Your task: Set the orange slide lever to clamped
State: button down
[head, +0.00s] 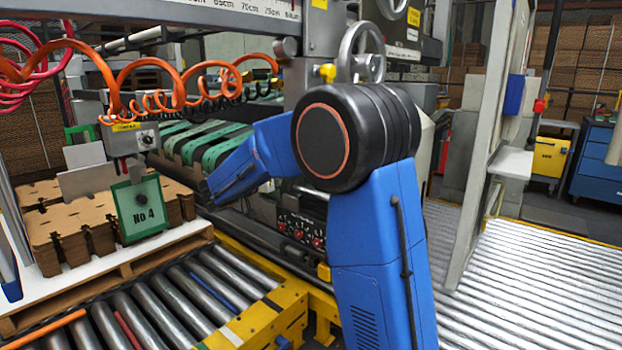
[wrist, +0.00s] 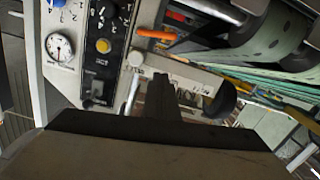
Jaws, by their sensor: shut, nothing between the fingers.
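In the wrist view, an orange lever (wrist: 156,33) sticks out to the right from the edge of a machine panel, above my gripper. I cannot read its position or any clamped marking. My gripper (wrist: 161,80) is shut and empty, its dark fingers pointing up the picture toward the lever. A gap shows between the fingertips and the lever in the picture. In the head view my blue arm reaches left toward the machine. The gripper cannot be made out there, and I cannot make out the lever there.
Beside the lever are a black control panel with a yellow button (wrist: 103,46), a round gauge (wrist: 60,46) and a metal handle (wrist: 131,95). A black knob (wrist: 222,102) lies to the right. Stacked cardboard (head: 60,225) and a roller conveyor (head: 185,300) stand at left.

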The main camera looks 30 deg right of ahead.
jog(key=shift+d, duration=0.1)
jog(key=w+d+f, duration=0.3)
jog(key=d+f, duration=0.1)
jog(key=d, duration=0.6)
jog(key=shift+f, duration=0.2)
jog(key=shift+f+n, duration=0.35)
jog(key=shift+n, duration=0.35)
dwell(0.3)
jog(key=s+d+f+n, duration=0.1)
jog(key=s+f+n, duration=0.2)
jog(key=n, duration=1)
notch_tip(320, 180, down, 3)
jog(key=shift+d+r+h, duration=0.1)
jog(key=shift+d+h, duration=0.05)
jog(key=shift+h, duration=0.25)
jog(key=shift+s, duration=0.15)
